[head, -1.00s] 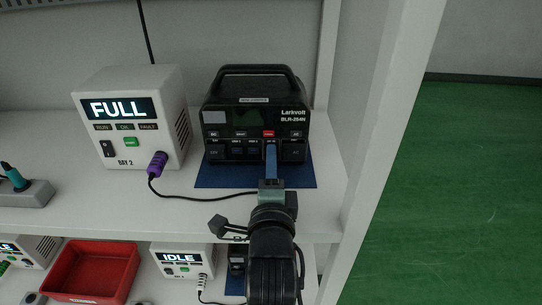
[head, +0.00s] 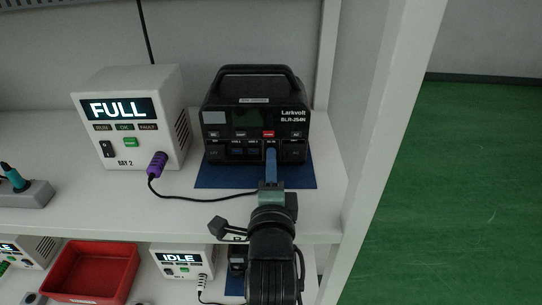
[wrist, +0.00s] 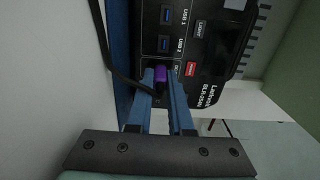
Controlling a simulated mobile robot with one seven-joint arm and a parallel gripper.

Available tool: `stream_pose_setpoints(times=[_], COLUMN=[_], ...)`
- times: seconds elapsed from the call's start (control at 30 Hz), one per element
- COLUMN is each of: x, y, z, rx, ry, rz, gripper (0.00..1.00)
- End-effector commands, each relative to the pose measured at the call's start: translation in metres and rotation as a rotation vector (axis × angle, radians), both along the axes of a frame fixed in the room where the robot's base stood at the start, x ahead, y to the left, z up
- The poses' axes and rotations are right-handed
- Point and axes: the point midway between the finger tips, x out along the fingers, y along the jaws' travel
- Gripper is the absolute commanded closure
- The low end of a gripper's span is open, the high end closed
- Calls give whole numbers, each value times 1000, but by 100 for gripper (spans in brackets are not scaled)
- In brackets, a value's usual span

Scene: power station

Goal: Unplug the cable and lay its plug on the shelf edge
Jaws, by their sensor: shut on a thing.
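The black power station (head: 254,118) stands on a blue mat (head: 225,176) on the upper shelf. My gripper (head: 270,172) is in front of its lower right face. In the wrist view my gripper's blue fingers (wrist: 162,92) are shut on a purple plug (wrist: 160,77), close to the power station's front panel (wrist: 196,48). I cannot tell whether the plug still sits in the socket. The black cable (head: 205,198) runs left to a purple connector (head: 157,163) on the white charger (head: 130,117) reading FULL.
A grey power strip (head: 28,193) with a teal plug lies at the far left. A white upright (head: 375,130) bounds the shelf at the right. The lower shelf holds a red bin (head: 92,270) and a white charger reading IDLE (head: 182,260).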

Motion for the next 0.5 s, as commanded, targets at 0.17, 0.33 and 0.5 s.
stream_pose_setpoints(times=[0.17, 0.33, 0.5], x=[-1, -7, -14], y=[0, 0, 0], z=[0, 0, 0], rx=[0, 0, 1], ry=[0, 0, 0], rz=[0, 0, 0], gripper=[100, 100, 100])
